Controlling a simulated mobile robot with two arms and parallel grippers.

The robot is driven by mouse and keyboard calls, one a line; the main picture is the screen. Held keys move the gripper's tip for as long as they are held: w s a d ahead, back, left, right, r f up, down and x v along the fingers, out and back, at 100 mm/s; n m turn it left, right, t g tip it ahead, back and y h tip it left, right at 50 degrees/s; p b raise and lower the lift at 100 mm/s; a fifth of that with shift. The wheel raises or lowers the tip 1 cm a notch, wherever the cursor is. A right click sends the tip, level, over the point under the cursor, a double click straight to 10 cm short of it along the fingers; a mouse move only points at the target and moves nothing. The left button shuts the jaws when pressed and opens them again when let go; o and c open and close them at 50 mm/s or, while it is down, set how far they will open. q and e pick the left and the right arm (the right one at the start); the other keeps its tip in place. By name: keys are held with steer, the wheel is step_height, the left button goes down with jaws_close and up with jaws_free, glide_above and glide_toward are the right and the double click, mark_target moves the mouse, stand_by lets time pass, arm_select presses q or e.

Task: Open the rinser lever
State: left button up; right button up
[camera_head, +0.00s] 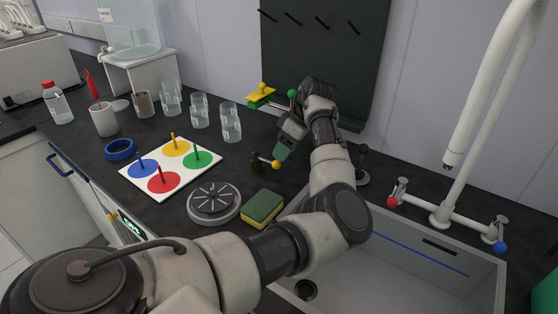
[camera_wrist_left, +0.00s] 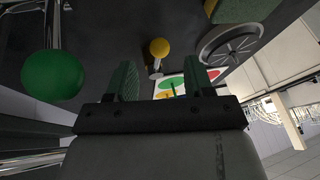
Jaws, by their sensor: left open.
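A small lever with a yellow ball knob (camera_head: 275,164) on a short metal stem sticks out of a dark base on the black worktop; it looks like the rinser lever. The round grey rinser (camera_head: 214,203) sits nearer, to its left. My left gripper (camera_head: 281,152) is open and empty, with green fingers pointing down just above and behind the knob. In the left wrist view the yellow knob (camera_wrist_left: 159,47) shows beyond and between the two fingertips (camera_wrist_left: 163,68), apart from them. My right gripper is out of view.
A green-and-yellow sponge (camera_head: 262,209) lies beside the rinser. The sink (camera_head: 400,262) is at right. A green ball knob (camera_wrist_left: 50,75) is close to my left gripper in the wrist view. A white board with coloured discs (camera_head: 130,177) and several glasses (camera_head: 231,125) stand left.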

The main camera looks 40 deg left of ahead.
mark_target(267, 161)
arm_select(q)
steer(key=shift+x, duration=2.2)
steer(key=shift+c, duration=0.3)
steer(key=shift+a, duration=0.1)
jaws_close()
